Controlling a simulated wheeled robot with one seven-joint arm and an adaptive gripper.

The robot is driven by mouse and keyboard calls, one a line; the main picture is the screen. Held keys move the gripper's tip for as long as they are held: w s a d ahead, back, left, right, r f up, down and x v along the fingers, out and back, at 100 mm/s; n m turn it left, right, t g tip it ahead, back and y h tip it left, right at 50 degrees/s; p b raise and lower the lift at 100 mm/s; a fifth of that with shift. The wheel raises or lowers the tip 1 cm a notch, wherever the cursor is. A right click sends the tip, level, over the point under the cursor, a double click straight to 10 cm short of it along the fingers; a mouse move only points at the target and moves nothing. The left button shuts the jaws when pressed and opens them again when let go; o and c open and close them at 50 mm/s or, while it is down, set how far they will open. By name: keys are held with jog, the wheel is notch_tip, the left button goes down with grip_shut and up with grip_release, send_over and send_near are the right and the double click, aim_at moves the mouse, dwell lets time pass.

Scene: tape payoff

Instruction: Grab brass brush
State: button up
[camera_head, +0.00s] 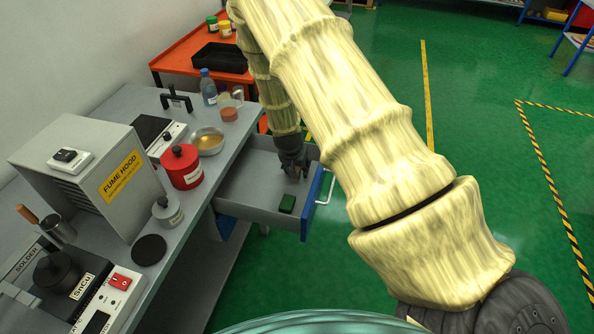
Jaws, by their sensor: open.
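I cannot make out the brass brush for certain. My gripper (296,174) is open, pointing down at or in the pulled-out grey drawer (245,190), near its blue front. I cannot tell how deep it is, or whether anything lies between its fingers.
An orange table (185,55) with a black tray stands behind. Green floor at the right is open.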

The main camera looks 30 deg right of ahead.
jog(key=shift+f, duration=0.1)
jog(key=c, duration=1)
